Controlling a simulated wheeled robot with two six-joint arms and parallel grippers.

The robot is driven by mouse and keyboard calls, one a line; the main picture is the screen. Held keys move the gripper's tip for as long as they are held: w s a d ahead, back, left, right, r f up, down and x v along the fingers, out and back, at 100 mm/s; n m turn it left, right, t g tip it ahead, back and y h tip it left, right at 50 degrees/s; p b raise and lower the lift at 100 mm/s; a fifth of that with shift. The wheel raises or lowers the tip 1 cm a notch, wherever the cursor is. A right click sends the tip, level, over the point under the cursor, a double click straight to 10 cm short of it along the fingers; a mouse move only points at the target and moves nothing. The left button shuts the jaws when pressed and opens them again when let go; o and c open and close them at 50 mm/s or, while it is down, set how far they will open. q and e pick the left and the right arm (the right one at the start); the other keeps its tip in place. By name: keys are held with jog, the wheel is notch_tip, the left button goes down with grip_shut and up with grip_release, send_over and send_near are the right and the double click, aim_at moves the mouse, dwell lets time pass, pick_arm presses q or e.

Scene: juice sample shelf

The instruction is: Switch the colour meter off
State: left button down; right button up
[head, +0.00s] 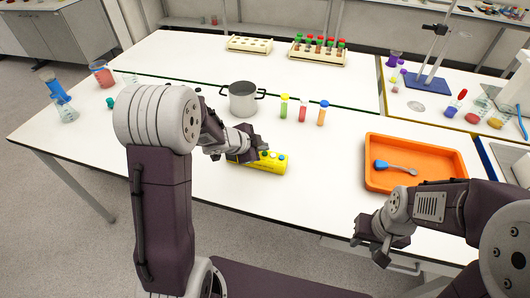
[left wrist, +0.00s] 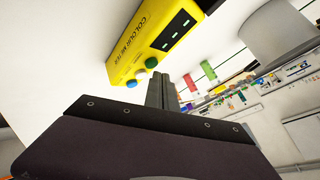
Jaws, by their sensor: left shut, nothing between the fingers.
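The yellow colour meter (head: 274,164) lies on the white table in front of the pot, partly hidden by my left gripper (head: 257,143). In the left wrist view the colour meter (left wrist: 137,36) shows its printed name and a dark panel (left wrist: 176,31) with green marks.
A grey pot (head: 242,100) stands behind the meter. Yellow-, red- and blue-toned sample vials (head: 302,111) stand to its right. An orange tray (head: 445,150) with a blue tool (head: 396,167) lies further right. Racks stand at the back. The table between meter and tray is clear.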

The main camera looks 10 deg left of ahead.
pick_arm(q)
jog(key=shift+f, duration=0.1)
dwell(0.5)
jog(key=shift+f+b, duration=0.3)
jog(key=shift+f, duration=0.1)
jog(key=shift+r+p, duration=0.5)
jog(key=shift+p, duration=0.1)
notch_tip(320, 180, up, 6)
jog(key=p, duration=0.6)
